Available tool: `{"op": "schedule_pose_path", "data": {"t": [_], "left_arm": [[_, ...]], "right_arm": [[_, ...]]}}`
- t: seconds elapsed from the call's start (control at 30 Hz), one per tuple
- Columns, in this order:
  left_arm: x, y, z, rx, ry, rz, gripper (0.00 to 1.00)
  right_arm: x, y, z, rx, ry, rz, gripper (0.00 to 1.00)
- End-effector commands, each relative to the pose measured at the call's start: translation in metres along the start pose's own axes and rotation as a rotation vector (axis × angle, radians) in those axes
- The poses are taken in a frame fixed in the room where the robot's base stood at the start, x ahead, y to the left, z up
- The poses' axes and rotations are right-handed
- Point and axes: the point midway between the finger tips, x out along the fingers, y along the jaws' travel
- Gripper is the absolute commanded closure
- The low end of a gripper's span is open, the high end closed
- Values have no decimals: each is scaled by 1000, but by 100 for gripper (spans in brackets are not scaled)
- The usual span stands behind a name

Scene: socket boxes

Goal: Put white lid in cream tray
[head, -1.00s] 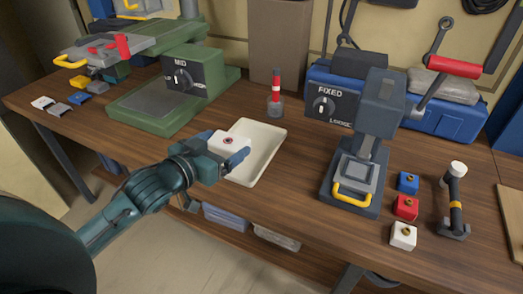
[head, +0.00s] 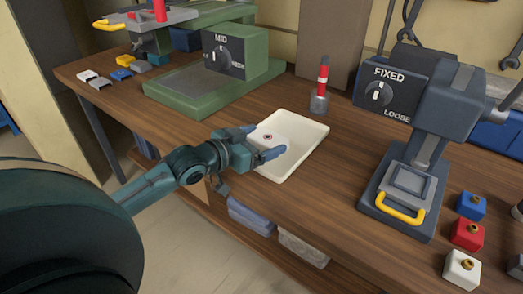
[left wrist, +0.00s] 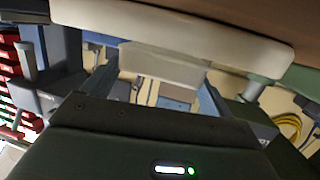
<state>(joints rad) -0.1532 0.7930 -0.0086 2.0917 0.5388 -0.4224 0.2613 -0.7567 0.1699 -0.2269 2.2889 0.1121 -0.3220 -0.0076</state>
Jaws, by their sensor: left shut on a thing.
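In the left wrist view the lid (left wrist: 165,65) sits between the two fingers, and the tray's pale edge (left wrist: 170,25) crosses the top. My right gripper is not in view.
A green press marked MID (head: 205,95) stands left of the tray. A grey press marked FIXED (head: 425,150) is to the right, with blue (head: 471,206), red (head: 467,235) and white (head: 462,268) boxes beyond. Small coloured pieces (head: 120,74) lie far left.

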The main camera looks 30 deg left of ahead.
Motion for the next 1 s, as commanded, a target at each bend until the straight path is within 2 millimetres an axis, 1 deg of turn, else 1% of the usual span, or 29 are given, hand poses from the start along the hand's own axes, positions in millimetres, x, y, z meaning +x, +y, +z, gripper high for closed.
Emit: {"op": "schedule_pose_path", "data": {"t": [0.03,0.17,0.33,0.57,0.6,0.73,1.0], "left_arm": [[2,0,12,-2,-4,-1,37],[5,0,24,-1,-1,0,37],[5,0,25,0,0,0,37],[6,0,28,0,0,0,37],[5,0,27,0,0,0,11],[5,0,27,0,-1,0,0],[5,0,25,1,0,0,0]], "right_arm": [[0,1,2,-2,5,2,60],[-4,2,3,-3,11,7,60],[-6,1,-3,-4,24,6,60],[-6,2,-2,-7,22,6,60],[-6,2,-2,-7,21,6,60],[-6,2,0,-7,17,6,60],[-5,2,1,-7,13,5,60]]}}
